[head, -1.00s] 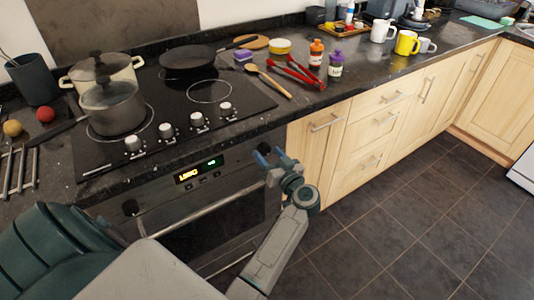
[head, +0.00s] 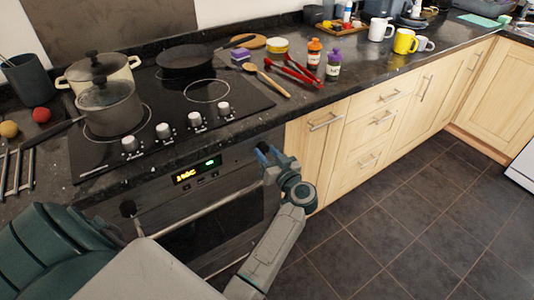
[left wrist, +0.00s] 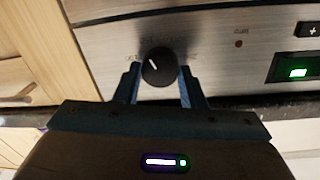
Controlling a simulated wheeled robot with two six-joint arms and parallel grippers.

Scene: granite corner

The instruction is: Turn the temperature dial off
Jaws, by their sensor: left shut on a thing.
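The black temperature dial (left wrist: 159,67) with a white pointer line sits on the oven's steel front panel. In the left wrist view it stands between the two fingers of my left gripper (left wrist: 159,88), which is shut on it. The pointer is tilted away from straight up; the printed marks around it are too faint to read. In the head view my left gripper (head: 263,158) is at the right end of the oven panel and hides the dial. My right gripper is not in view.
The oven display (head: 196,171) glows orange and green. A second black knob (head: 128,208) is at the panel's left end. The oven handle (head: 195,214) runs below. Above are the hob knobs (head: 163,131) and a lidded pot (head: 108,108). Wooden drawers (head: 320,150) stand to the right.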

